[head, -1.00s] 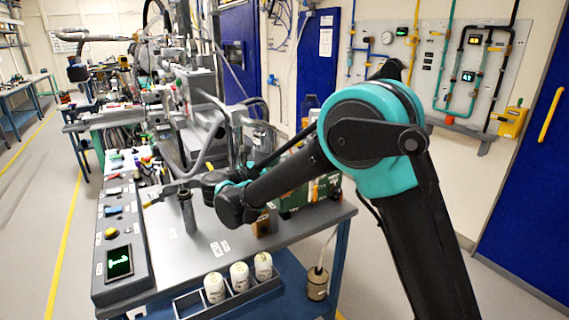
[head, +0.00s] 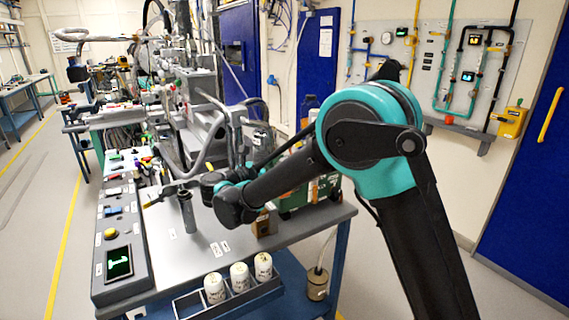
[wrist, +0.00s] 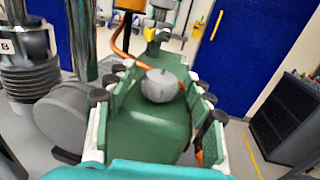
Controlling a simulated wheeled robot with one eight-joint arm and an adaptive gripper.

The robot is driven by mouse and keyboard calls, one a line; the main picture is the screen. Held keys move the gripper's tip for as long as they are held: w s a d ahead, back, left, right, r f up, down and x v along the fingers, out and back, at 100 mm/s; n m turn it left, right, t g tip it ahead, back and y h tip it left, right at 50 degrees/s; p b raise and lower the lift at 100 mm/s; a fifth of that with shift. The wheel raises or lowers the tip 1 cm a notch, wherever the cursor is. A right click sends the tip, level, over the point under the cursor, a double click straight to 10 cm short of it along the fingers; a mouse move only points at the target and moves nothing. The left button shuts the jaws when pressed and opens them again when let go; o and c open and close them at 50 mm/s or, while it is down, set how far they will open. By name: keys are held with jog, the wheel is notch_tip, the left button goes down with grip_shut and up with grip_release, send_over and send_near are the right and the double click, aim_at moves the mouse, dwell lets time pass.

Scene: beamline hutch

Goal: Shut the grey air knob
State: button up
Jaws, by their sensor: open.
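The grey air knob (wrist: 160,86) is a small rounded knob in the middle of the wrist view. It shows in front of a green surface. My gripper (wrist: 160,73) is open, with one green-and-white finger on each side of the knob. There is a gap between the knob and each finger, and I cannot tell how far ahead of the fingertips it is. In the head view I cannot make out the knob or my gripper's fingers.
A metal post and ribbed cylinder (wrist: 28,75) stand close on the left in the wrist view. An orange hose (wrist: 122,42) runs behind. A dark cabinet (wrist: 290,115) is at right. White bottles (head: 240,276) sit in a rack at the bench (head: 185,262) front.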

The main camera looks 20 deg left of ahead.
jog(key=v, duration=1.1)
jog(key=shift+s+a, duration=0.2)
jog(key=shift+s, duration=0.15)
